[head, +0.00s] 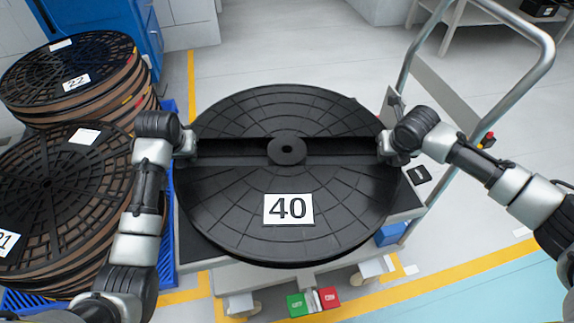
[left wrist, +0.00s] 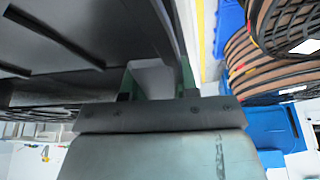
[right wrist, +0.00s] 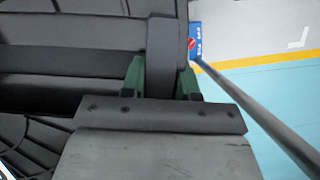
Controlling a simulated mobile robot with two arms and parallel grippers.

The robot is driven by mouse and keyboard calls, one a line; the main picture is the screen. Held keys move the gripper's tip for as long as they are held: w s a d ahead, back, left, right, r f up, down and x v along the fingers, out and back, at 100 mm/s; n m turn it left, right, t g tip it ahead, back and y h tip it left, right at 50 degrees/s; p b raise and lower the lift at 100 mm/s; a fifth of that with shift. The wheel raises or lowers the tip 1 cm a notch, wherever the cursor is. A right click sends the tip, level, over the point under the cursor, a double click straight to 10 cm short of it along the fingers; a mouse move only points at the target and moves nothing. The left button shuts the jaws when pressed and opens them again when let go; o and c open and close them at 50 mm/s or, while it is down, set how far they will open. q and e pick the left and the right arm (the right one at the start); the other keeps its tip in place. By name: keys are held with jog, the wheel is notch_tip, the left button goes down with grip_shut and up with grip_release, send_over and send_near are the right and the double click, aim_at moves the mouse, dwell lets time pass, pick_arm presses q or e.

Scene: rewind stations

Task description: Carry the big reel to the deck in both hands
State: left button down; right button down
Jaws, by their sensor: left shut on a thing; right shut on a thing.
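The big reel (head: 289,226) is a black disc with a white label reading 40, a raised hub and a slot across its middle. It is in front of me in the head view, over a dark-topped cart or deck (head: 192,243); I cannot tell whether it touches that top. My left gripper (head: 190,146) is shut on the reel's left edge at the slot's end. My right gripper (head: 386,145) is shut on the right edge, opposite. The left wrist view shows green-padded fingers (left wrist: 158,82) at the rim; the right wrist view shows fingers (right wrist: 160,78) around a dark rim part.
Stacked brown-and-black reels (head: 75,75) stand at the left on a blue pallet (head: 168,278), close to my left arm. A metal tube handle (head: 470,135) rises at the right. Green and red boxes (head: 312,301) show at the front. Open grey floor (head: 290,45) lies behind.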

pick_arm(q)
jog(key=c, duration=0.8)
grip_release()
jog(key=shift+c, duration=0.2)
pick_arm(e)
jog(key=c, duration=0.8)
grip_release()
jog(key=shift+c, duration=0.2)
pick_arm(q)
jog(key=v, duration=1.1)
jog(key=shift+s+r, duration=0.2)
jog(key=shift+r, duration=0.2)
pick_arm(e)
jog(key=shift+s+r, duration=0.1)
jog(key=shift+r, duration=0.1)
jog(key=v, duration=1)
jog(key=shift+s+r, duration=0.1)
jog(key=shift+r, duration=0.05)
jog(key=shift+s+r, duration=0.3)
jog(key=shift+r, duration=0.2)
pick_arm(q)
jog(key=shift+s, duration=0.1)
